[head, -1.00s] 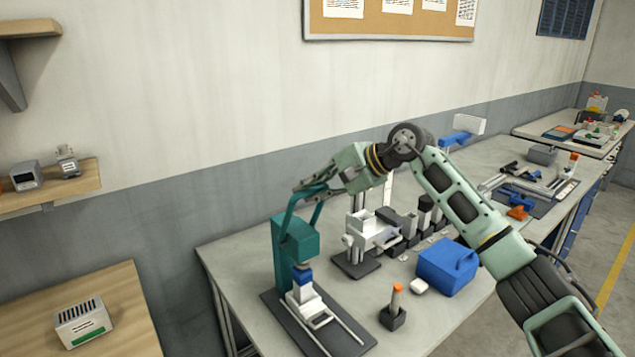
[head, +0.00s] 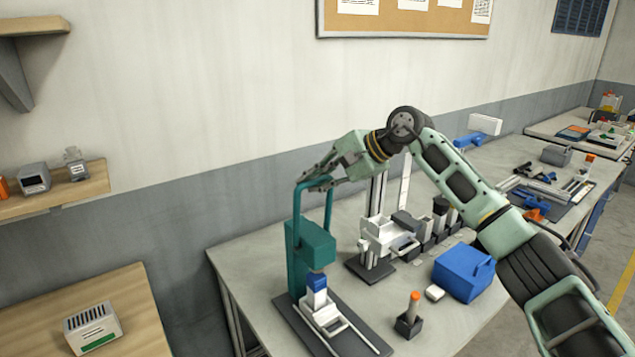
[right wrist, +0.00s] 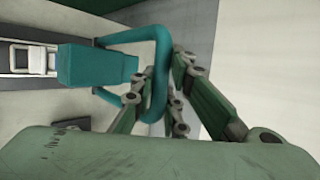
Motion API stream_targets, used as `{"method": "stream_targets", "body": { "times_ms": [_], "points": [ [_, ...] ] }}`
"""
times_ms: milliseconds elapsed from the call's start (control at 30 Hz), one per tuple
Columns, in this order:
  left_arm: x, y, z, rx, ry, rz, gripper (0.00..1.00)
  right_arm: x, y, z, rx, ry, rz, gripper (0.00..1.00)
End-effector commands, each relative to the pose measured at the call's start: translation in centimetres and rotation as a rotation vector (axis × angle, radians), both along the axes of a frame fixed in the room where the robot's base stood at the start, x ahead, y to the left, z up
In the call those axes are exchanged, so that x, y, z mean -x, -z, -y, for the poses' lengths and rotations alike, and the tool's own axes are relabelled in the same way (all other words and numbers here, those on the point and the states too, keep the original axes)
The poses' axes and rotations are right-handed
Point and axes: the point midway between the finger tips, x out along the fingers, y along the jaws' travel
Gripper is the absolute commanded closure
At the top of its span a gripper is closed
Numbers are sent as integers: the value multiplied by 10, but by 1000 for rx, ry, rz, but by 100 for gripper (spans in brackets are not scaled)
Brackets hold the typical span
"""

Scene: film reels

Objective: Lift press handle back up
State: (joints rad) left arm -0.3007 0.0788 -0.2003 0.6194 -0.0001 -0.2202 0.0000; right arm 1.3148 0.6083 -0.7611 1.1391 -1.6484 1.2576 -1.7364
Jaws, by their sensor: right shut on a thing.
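The teal press (head: 313,243) stands on a dark base plate at the left part of the grey workbench. Its looped teal handle (head: 328,203) points up above the press body. My right gripper (head: 309,182) is shut on the top bar of the handle. In the right wrist view the handle (right wrist: 158,85) passes between the fingers, with the press body (right wrist: 92,66) to the left. A white and blue piece (head: 317,292) sits under the press head. My left gripper does not show.
A white fixture (head: 385,238) on a dark plate stands right of the press. A wooden table (head: 120,285) is at lower left.

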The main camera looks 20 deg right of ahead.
Motion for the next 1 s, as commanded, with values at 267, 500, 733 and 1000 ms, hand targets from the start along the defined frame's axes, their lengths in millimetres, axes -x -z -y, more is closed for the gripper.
{"method": "stream_targets", "body": {
  "times_ms": [267,500,733,1000],
  "points": [
    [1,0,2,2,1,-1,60,-1,-4,0,-2,0,9,74],
    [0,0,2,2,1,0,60,0,-2,0,-1,0,4,69],
    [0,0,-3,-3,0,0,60,4,-7,6,0,1,5,69],
    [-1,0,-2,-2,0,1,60,30,-40,37,0,3,7,69]
  ]
}}
